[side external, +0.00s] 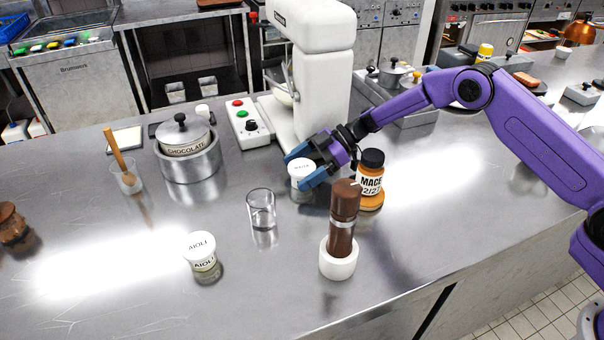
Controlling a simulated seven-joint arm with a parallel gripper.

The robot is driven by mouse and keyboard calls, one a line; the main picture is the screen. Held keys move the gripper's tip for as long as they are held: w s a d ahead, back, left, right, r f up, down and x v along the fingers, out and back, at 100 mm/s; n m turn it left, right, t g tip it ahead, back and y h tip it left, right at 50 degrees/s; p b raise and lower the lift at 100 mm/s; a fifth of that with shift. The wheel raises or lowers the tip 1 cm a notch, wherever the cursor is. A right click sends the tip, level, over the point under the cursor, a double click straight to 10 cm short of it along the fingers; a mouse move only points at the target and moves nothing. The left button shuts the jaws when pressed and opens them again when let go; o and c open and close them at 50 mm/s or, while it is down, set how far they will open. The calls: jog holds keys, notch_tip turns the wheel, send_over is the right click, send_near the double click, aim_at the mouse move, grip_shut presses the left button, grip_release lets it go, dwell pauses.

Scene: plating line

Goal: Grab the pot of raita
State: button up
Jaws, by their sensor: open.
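The pot of raita (300,169) is a small pot with a white lettered lid, standing on the steel counter near the middle of the side external view. My gripper (304,172) is at the pot, with blue fingers open on either side of its lid. Whether the fingers touch the pot cannot be told. The pot's lower body is partly hidden by the near finger.
A mace jar (370,182) and a brown grinder (343,225) in a white holder (339,260) stand close on the right. An empty glass (261,209) and an aioli pot (201,252) stand nearer the front left. A white mixer (318,75) stands behind.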

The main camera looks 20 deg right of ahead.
aim_at(300, 166)
jog(key=c, duration=1)
jog(key=shift+r, duration=0.15)
jog(key=shift+a+r, duration=0.1)
jog(key=shift+r, duration=0.1)
notch_tip(300, 166, up, 6)
jog(key=shift+r, duration=0.25)
jog(key=a, duration=1.9)
jog(key=shift+a, duration=0.35)
